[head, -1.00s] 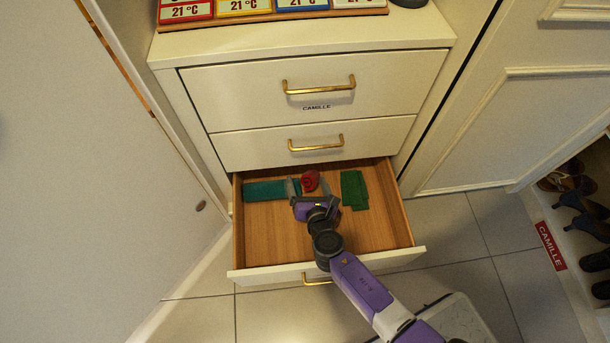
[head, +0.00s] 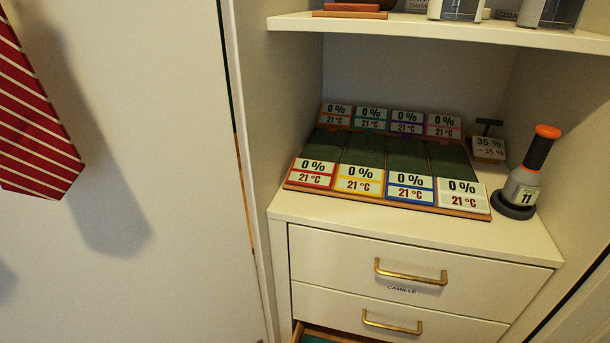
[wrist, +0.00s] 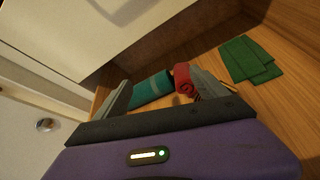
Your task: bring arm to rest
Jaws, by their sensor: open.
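My gripper (wrist: 160,100) is open in the wrist view, its two grey fingers apart over the open wooden drawer (wrist: 284,72). A teal folded cloth (wrist: 152,87) lies in the drawer beyond and between the fingers. A red rolled cloth (wrist: 183,78) lies beside it, partly hidden by the right finger. A green folded cloth (wrist: 249,60) lies further right on the drawer floor. I cannot tell from this view whether a finger touches the red roll. The arm is out of the head view, where only a corner of the open drawer (head: 330,337) shows at the bottom.
In the head view, a board of labelled tiles (head: 385,160) covers the cabinet top (head: 310,215). A grey and orange device (head: 525,175) and a small display (head: 488,146) stand at its right. A shelf (head: 440,30) is above. A red striped tie (head: 30,120) hangs at left.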

